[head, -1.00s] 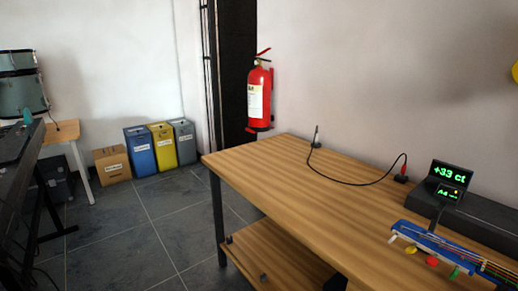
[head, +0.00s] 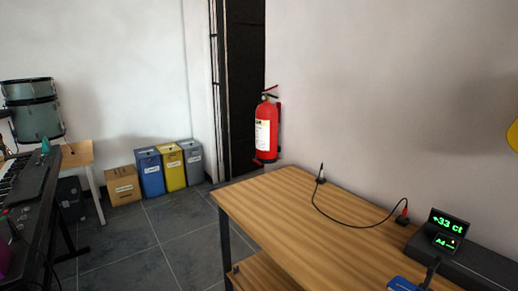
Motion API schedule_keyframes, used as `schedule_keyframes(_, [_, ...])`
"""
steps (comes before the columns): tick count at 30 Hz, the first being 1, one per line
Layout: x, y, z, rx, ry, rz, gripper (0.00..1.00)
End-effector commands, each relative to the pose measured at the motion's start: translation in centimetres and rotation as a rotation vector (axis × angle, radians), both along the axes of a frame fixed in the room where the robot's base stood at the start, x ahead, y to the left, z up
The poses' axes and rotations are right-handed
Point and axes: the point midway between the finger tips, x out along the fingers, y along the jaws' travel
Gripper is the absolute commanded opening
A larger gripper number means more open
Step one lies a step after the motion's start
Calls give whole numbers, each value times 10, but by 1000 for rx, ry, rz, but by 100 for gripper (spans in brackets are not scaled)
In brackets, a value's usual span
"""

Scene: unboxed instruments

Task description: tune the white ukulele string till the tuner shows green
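The tuner (head: 447,229) stands at the right of the wooden table. Its black screen shows green text that looks like "+33 ct" or "+3.3 ct", with "A4" on a smaller panel (head: 446,242) below. Only a blue end of the ukulele's headstock (head: 402,284) shows at the bottom edge, with a dark clip or stalk beside it. The strings and tuning pegs are out of the picture, so the white string cannot be seen. My gripper is not in view.
The wooden table (head: 290,222) is mostly bare on its left. A black cable (head: 345,222) lies across its back. A red fire extinguisher (head: 267,130) hangs on the wall. Bins (head: 172,168) and a cardboard box (head: 123,185) stand behind, a keyboard (head: 18,180) at left.

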Motion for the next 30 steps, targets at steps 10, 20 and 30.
schedule_keyframes(10, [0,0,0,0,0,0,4])
schedule_keyframes(20, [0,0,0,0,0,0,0])
schedule_keyframes(30, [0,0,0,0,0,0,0])
